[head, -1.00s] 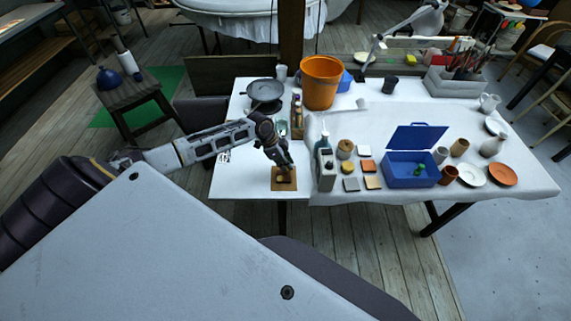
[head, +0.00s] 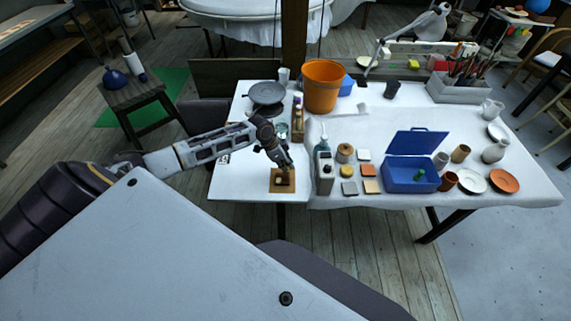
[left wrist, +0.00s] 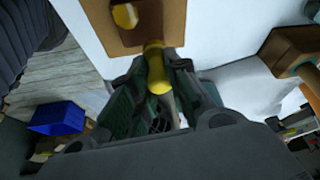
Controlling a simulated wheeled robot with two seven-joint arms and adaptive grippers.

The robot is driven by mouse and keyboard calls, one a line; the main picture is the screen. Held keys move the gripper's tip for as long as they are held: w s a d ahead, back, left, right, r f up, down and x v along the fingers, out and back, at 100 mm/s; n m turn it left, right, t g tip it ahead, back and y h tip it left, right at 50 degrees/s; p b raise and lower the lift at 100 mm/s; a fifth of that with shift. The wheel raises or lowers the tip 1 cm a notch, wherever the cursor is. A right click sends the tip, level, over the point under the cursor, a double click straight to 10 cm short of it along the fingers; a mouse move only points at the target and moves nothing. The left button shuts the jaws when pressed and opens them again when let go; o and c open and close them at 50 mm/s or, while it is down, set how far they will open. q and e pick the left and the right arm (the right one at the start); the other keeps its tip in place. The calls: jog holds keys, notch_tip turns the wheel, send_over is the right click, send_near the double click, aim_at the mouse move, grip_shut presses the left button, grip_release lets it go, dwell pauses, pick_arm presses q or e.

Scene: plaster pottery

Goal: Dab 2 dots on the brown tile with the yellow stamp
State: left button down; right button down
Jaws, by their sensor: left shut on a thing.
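The brown tile (head: 275,187) lies flat near the front edge of the white table, in the left part. In the left wrist view the brown tile (left wrist: 170,22) fills the top, with one yellow dot (left wrist: 125,15) on it. My left gripper (head: 284,168) is over the tile. In the left wrist view my left gripper (left wrist: 160,88) is shut on the yellow stamp (left wrist: 158,72), whose far end overlaps the tile's near part. I cannot tell whether the stamp touches the tile. My right gripper is not in view.
Right of the tile stand a grey bottle-like container (head: 325,170) and several small colored tiles (head: 370,186). Further right is an open blue box (head: 411,178). An orange bucket (head: 322,88) and a dark pan (head: 266,94) stand behind. The table left of the tile is clear.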

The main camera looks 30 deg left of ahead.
aim_at(282, 179)
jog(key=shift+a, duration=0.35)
pick_arm(q)
jog(key=shift+f+b, duration=0.35)
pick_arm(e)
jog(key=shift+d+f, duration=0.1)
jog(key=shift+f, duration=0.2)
pick_arm(q)
jog(key=shift+f+b, duration=0.7)
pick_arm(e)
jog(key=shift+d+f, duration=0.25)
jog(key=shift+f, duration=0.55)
pick_arm(q)
jog(key=shift+f, duration=0.15)
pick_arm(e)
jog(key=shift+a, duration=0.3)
pick_arm(q)
jog(key=shift+f, duration=0.35)
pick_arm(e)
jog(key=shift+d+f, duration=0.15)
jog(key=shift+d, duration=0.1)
pick_arm(q)
jog(key=shift+r, duration=0.1)
